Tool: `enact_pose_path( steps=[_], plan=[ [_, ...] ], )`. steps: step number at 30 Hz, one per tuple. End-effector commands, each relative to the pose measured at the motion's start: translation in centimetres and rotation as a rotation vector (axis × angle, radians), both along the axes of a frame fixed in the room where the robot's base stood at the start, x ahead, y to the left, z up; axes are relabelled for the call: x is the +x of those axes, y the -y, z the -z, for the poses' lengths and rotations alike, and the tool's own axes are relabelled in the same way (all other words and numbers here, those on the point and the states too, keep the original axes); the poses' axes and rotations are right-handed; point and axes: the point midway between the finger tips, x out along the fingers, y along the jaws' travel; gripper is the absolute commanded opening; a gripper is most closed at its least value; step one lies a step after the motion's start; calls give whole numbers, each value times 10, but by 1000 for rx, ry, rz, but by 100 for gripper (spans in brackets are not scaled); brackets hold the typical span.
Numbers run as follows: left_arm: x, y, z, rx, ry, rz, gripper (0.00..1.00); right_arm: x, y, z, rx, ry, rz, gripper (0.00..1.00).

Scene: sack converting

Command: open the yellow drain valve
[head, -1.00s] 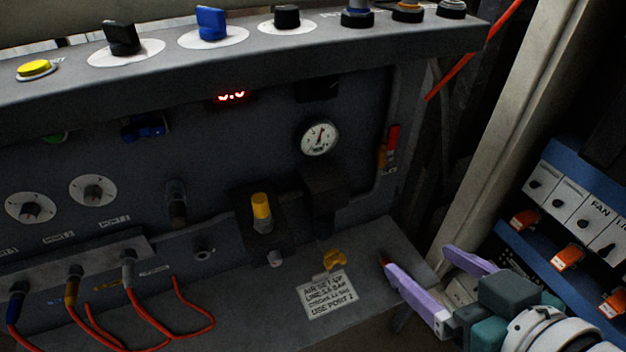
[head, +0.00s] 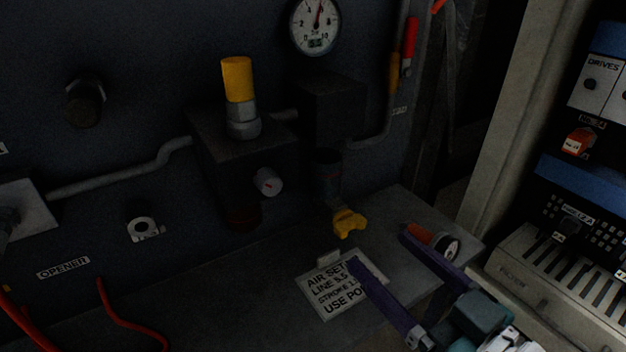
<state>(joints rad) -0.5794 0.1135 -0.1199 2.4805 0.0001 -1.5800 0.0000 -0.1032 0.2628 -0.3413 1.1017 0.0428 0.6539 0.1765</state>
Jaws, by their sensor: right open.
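The yellow drain valve (head: 348,221) is a small two-lobed yellow handle under the dark filter bowl (head: 327,177), low on the panel. My right gripper (head: 381,250) comes in from the lower right with its two purple fingers apart and nothing between them. Its fingertips are in front of the valve and a little below and right of it in the picture. I see no contact with the valve. My left gripper is not in view.
A paper label (head: 325,292) lies on the ledge under the left finger. A yellow-topped regulator (head: 238,80) stands left of the bowl, and a pressure gauge (head: 315,25) is above. A small dial with an orange part (head: 446,246) lies by the right finger.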

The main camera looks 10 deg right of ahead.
Motion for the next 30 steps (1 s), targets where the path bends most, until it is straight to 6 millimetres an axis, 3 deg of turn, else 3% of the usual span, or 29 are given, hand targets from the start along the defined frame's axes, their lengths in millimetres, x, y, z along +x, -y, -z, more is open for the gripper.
enact_pose_path(
  steps=[3,9,21,30],
  plan=[
    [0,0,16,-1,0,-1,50,24,-9,4,1,5,0,85],
    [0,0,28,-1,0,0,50,50,-19,3,2,2,-1,85],
    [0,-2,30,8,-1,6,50,58,-21,0,0,-1,0,84],
    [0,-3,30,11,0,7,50,58,-21,1,-1,-2,0,50]
  ],
)
